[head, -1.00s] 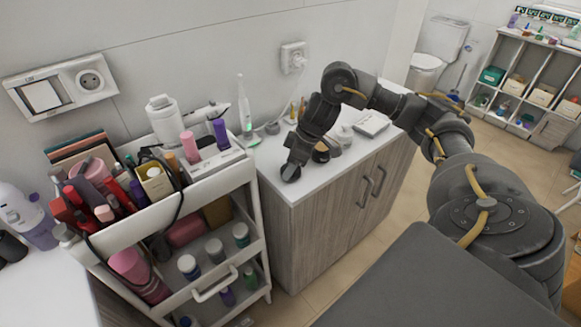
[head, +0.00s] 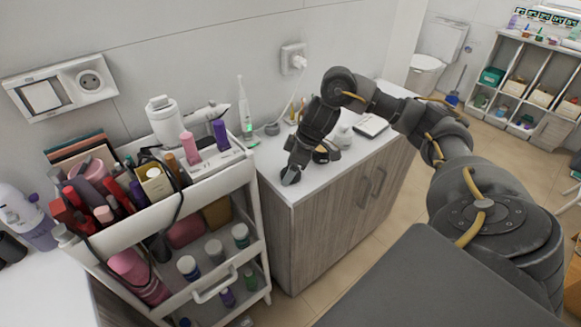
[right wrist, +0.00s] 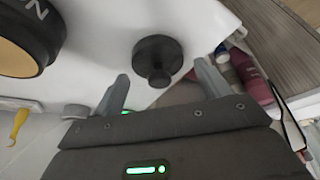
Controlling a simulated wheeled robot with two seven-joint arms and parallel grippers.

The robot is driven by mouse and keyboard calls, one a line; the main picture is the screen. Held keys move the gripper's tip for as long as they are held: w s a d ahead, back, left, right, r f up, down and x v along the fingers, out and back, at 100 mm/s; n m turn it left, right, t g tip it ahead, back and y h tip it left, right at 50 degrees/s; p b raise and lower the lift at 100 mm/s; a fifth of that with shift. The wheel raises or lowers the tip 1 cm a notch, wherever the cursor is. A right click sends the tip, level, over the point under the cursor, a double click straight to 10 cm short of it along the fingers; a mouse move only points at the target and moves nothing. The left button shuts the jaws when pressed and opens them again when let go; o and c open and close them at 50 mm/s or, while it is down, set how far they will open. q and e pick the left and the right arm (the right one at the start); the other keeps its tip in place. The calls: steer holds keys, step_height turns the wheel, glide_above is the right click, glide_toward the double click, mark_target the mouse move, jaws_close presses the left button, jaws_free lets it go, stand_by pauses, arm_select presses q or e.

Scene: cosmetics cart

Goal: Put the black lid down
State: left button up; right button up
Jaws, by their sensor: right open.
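The black lid (right wrist: 157,58), a round disc with a small knob, shows in the right wrist view on the white counter top, close to its edge. In the head view the lid (head: 290,176) is a small dark shape at the counter's near left corner, partly hidden by my gripper. My right gripper (right wrist: 162,86) is open. Its two fingers are apart, one on each side of the lid's knob, with a visible gap to it. In the head view the right gripper (head: 297,158) is right above the lid. My left gripper is not in view.
A black-and-gold jar (right wrist: 25,38) stands beside the lid. The white counter (head: 325,178) has free room at its front. A toothbrush (head: 244,108) stands at the back. A crowded cosmetics cart (head: 195,200) stands close on the left.

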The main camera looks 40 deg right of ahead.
steer(key=p+v, duration=0.3)
steer(key=v, duration=0.9)
steer(key=shift+a, duration=0.15)
